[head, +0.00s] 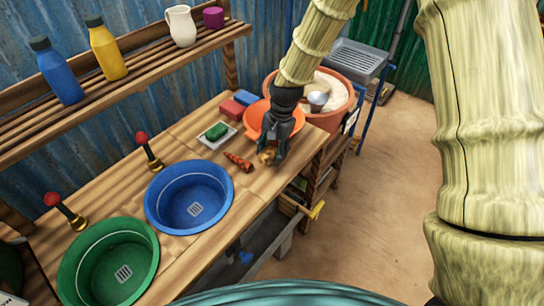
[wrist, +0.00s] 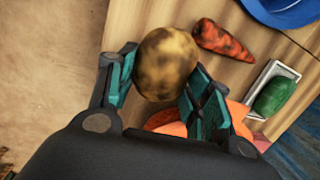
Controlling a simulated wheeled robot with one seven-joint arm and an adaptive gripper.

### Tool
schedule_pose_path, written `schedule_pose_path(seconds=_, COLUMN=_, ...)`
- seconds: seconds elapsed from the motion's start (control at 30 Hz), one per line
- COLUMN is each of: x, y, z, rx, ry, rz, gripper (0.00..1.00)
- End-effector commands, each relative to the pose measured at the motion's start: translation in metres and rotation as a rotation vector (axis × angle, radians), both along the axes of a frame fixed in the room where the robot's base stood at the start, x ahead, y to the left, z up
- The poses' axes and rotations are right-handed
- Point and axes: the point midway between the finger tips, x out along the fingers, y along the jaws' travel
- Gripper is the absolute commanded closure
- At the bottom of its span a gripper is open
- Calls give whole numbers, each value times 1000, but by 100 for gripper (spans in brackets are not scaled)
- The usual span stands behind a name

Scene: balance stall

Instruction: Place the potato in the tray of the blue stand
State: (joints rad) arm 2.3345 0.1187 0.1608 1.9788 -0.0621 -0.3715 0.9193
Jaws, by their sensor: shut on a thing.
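The potato (wrist: 166,62) is brown and mottled with dark patches. My gripper (wrist: 163,80) is shut on it, one finger on each side, in the wrist view. In the head view my gripper (head: 272,152) points down near the front edge of the wooden counter, and the potato (head: 267,158) shows small between its fingers. I cannot tell whether the potato touches the counter. The blue stand (head: 365,106) is at the back, beyond the counter's far end, with a grey tray (head: 357,57) on top. The part of the tray I see looks empty.
A carrot (head: 239,161), a green item on a white dish (head: 233,137) and an orange bowl (head: 256,113) lie close to my gripper. Blue (head: 155,220) and green (head: 70,275) basins are nearer. A large orange tub (head: 337,117) stands before the stand. Floor at right is clear.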

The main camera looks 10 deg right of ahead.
Motion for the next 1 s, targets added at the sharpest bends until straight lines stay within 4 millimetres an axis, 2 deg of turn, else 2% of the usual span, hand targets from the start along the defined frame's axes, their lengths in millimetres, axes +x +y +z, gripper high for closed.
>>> schedule_pose_path(seconds=0.43, x=-1, y=0, z=-33, rx=1, ry=2, rz=-1, gripper=76)
schedule_pose_path(seconds=0.83, x=0, y=0, z=-38, rx=0, ry=1, rz=0, gripper=76)
schedule_pose_path(seconds=0.87, x=0, y=0, z=-38, rx=0, ry=0, rz=0, gripper=47)
schedule_pose_path(seconds=0.9, x=0, y=0, z=-38, rx=0, ry=0, rz=0, gripper=41)
schedule_pose_path(seconds=1.0, x=0, y=0, z=-37, rx=0, ry=0, rz=0, gripper=41)
